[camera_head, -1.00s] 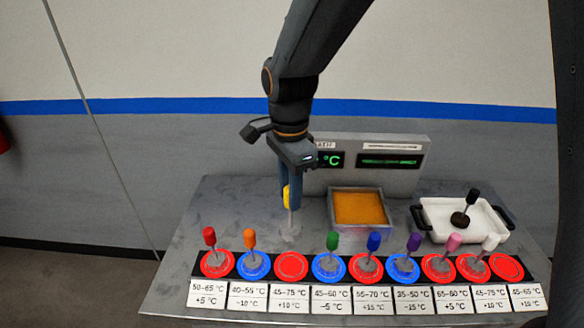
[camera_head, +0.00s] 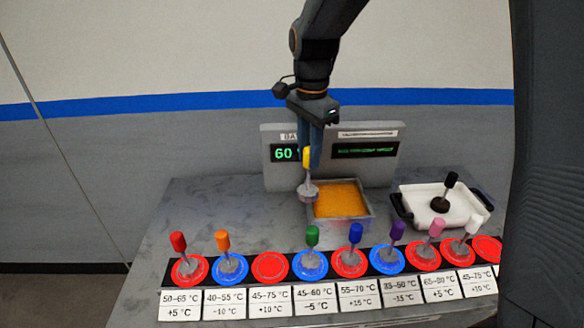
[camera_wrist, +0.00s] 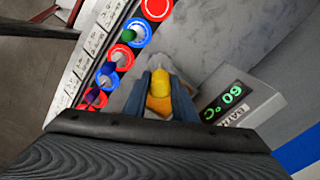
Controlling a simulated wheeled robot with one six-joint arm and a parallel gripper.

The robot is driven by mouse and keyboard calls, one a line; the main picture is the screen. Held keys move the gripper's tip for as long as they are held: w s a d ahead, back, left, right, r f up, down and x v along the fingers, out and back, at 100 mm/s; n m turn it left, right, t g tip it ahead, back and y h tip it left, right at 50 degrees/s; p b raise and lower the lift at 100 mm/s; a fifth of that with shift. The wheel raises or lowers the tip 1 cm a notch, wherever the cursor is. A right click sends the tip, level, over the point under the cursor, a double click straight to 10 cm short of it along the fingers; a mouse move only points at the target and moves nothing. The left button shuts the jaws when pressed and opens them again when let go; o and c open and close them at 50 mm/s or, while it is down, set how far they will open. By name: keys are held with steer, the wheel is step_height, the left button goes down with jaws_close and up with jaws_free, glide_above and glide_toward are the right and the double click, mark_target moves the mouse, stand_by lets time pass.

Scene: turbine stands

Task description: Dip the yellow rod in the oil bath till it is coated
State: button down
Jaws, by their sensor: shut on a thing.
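The yellow rod (camera_head: 307,158) has a yellow handle, a thin stem and a grey disc-like lower end. My gripper (camera_head: 311,150) is shut on its yellow handle and holds it upright. The rod's grey end hangs at the left rim of the oil bath (camera_head: 372,213), a square metal tub of orange liquid, seemingly above it. The yellow handle (camera_wrist: 161,82) shows between my fingers in the wrist view, with a bit of orange liquid beside it. The display (camera_head: 285,153) behind the bath reads 60.
A row of red and blue round stands (camera_head: 270,268) with labels runs along the front; several hold coloured rods. A white tray (camera_head: 415,207) with a black-handled rod (camera_head: 446,192) is right of the bath. The table's left part (camera_head: 210,205) is clear.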

steer(key=w+d+b, duration=0.4)
steer(key=w+d, duration=0.6)
steer(key=d, duration=0.1)
step_height(320, 180, down, 8)
steer(key=b, duration=0.3)
steer(key=shift+w+d+f, duration=0.15)
steer(key=shift+f, duration=0.2)
step_height(320, 180, down, 8)
steer(key=b, duration=0.2)
steer(key=shift+r, duration=0.35)
stand_by(0.6)
